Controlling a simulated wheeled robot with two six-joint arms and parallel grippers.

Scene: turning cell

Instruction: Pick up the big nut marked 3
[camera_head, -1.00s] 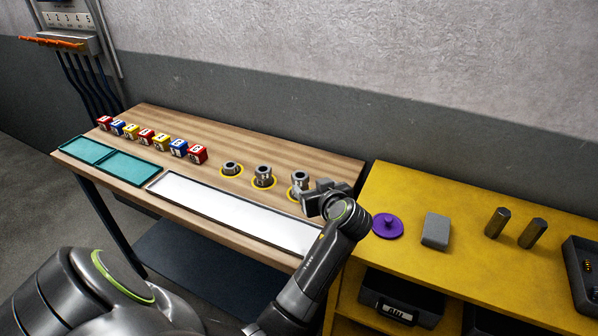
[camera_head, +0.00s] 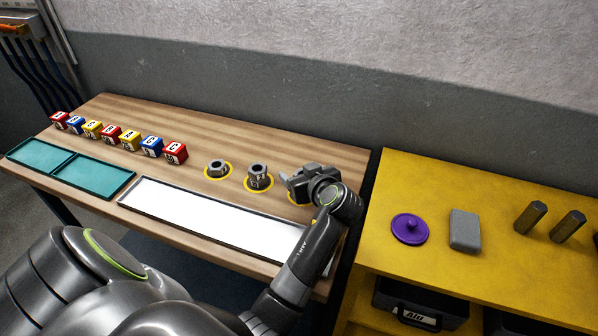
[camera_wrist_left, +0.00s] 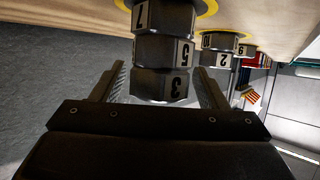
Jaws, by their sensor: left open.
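The big nut marked 3 (camera_wrist_left: 162,84) is the outermost of a stack of dark grey hex nuts in the left wrist view, which shows the scene upside down. Nuts marked 5 (camera_wrist_left: 162,50) and 7 (camera_wrist_left: 160,17) lie between it and the wooden bench. My left gripper (camera_wrist_left: 159,78) is open, with one finger on each side of the nut marked 3; contact cannot be told. In the head view my left gripper (camera_head: 290,182) is at the right end of the bench and hides this stack. My right gripper is not in view.
Lettered blocks (camera_head: 130,140), teal trays (camera_head: 94,176) and a white tray (camera_head: 215,215) share the bench. A yellow table (camera_head: 480,240) holds a purple lidded disc (camera_head: 410,228).

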